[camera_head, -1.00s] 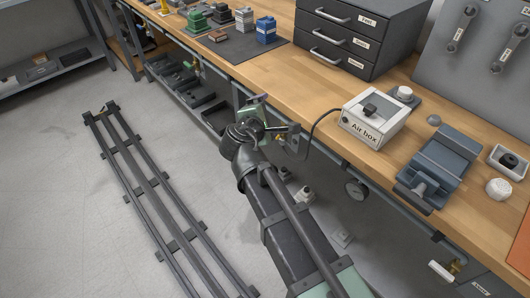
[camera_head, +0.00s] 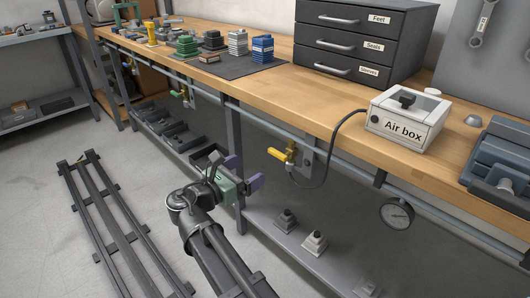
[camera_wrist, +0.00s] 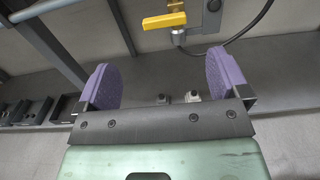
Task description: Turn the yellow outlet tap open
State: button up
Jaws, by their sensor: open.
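The yellow outlet tap (camera_head: 280,155) is mounted on a grey plate below the workbench's front edge, with a black hose beside it. Its lever lies about along the rail and points left. In the wrist view the yellow lever (camera_wrist: 165,20) is at the top, beyond the fingers and roughly level across the picture. My gripper (camera_head: 244,173) is open and empty, with purple pads well apart. It is left of and a little below the tap in the head view, not touching it. In the wrist view my gripper (camera_wrist: 164,82) has nothing between its pads.
The hose runs up to the white Air box (camera_head: 404,120) on the bench. A pressure gauge (camera_head: 397,214) hangs from the rail at right. Another tap (camera_head: 182,93) is farther left. Small fittings (camera_head: 314,242) stand on the lower shelf (camera_head: 285,245). Floor at left holds rails.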

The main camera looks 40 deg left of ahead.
aim_at(276, 154)
jog(key=w, duration=0.3)
jog(key=w+d, duration=0.1)
jog(key=w, duration=0.6)
jog(key=shift+w+d, duration=0.35)
jog(key=shift+d, duration=0.05)
jog(key=c, duration=0.9)
jog(key=shift+c, duration=0.2)
